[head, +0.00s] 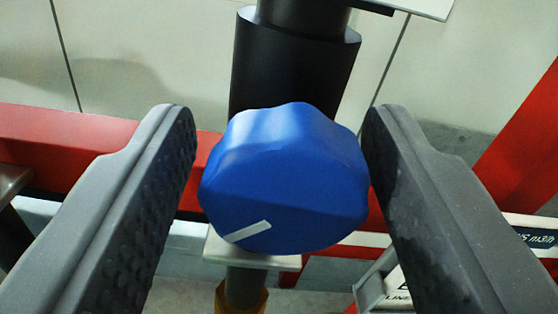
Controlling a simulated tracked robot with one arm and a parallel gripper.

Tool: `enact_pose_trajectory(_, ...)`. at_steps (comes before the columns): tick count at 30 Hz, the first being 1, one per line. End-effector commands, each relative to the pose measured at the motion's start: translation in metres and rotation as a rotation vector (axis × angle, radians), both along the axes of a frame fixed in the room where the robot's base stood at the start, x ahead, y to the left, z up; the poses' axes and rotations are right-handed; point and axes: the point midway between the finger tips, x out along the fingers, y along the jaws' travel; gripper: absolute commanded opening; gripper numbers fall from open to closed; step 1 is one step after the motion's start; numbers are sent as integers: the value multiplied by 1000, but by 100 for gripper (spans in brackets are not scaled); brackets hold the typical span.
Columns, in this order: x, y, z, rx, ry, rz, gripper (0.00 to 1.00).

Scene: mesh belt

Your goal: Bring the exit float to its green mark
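A blue lobed knob (285,170) with a white pointer line near its lower left edge sits in the middle of the head view. My gripper (280,135) has one dark, textured finger on each side of the knob. The fingers stand apart; a small gap shows at the left, and the right fingertip lies very close to the knob's edge, so contact there is unclear. A black cylinder (293,70) stands behind the knob. I see no float and no green mark in this view.
A red rail (70,140) runs across behind the fingers, and a red beam (525,130) slants at the right. A pale bracket (225,250) and a post (245,288) are below the knob.

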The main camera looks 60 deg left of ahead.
Motion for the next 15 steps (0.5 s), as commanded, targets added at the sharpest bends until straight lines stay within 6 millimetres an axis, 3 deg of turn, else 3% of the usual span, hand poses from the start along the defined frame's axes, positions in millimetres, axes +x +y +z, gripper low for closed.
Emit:
enact_pose_trajectory(10,0,-2,-1,-1,2,-2,59)
enact_pose_trajectory(15,-5,-17,-1,-1,0,-4,59)
